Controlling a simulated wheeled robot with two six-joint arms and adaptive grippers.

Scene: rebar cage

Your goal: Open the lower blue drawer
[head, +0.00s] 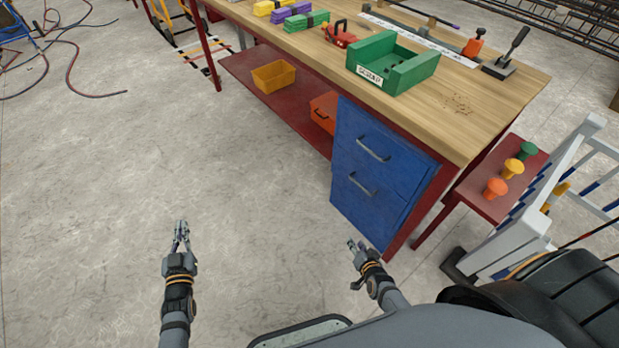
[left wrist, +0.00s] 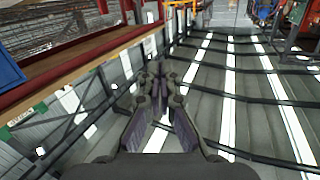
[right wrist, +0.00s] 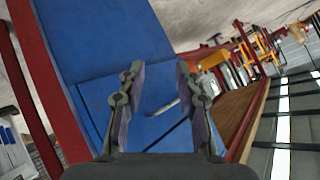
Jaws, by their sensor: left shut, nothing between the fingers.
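The blue drawer unit hangs under the right end of the workbench. Its lower drawer (head: 350,203) has a bar handle (head: 361,185), and the upper drawer (head: 400,160) has its own handle (head: 373,151). Both fronts look flush. My right gripper (head: 354,246) is open and empty, in front of and below the lower drawer in the head view, apart from it. In the right wrist view its fingers (right wrist: 157,75) frame blue drawer fronts and one handle (right wrist: 163,110); I cannot tell which drawer that is. My left gripper (head: 181,230) is shut and empty, over bare floor to the left.
The workbench (head: 500,88) carries a green tray (head: 405,70) and tools. Its lower red shelf (head: 270,104) holds a yellow bin (head: 273,76) and an orange bin (head: 322,112). A red side shelf (head: 476,198) with coloured knobs stands at right. Floor left of the drawers is clear.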

